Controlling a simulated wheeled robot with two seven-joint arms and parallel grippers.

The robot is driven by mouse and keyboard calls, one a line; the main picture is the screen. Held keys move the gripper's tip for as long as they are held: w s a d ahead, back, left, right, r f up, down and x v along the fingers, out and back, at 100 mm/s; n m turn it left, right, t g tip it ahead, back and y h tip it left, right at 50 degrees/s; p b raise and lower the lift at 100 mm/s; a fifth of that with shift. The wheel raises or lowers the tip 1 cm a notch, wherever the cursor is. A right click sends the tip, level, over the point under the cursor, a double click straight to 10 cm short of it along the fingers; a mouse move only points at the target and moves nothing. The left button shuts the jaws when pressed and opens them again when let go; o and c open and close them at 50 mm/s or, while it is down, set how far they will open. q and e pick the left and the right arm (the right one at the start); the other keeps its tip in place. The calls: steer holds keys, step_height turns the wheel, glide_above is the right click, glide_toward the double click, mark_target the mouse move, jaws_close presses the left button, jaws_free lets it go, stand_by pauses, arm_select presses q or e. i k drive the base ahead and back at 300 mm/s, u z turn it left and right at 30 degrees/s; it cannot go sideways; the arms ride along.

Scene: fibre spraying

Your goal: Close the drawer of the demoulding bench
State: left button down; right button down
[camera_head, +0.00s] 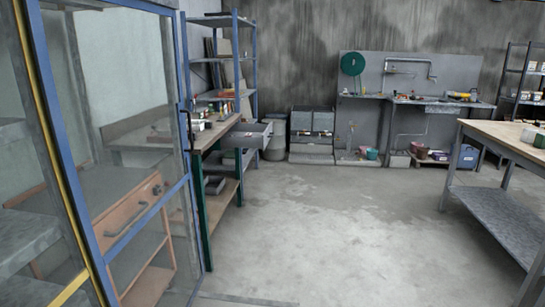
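A workbench (218,131) with a wooden top and dark green legs stands in the middle left, partly behind a blue-framed glass door. I take it to be the demoulding bench. A grey drawer (248,136) sticks out from its right side, just under the top, and looks open. Its inside is too small to make out. Neither of my grippers is in view, and the bench is some way off across the floor.
The glass door (120,150) with its dark handle fills the left. A table (505,140) with a metal lower shelf stands at the right. Shelving (222,21) and a grey wall bench (440,100) stand at the back. The concrete floor (330,230) between is clear.

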mark_target(244, 134)
steer(key=z, duration=0.2)
steer(key=i, duration=4.2)
steer(key=u, duration=0.7)
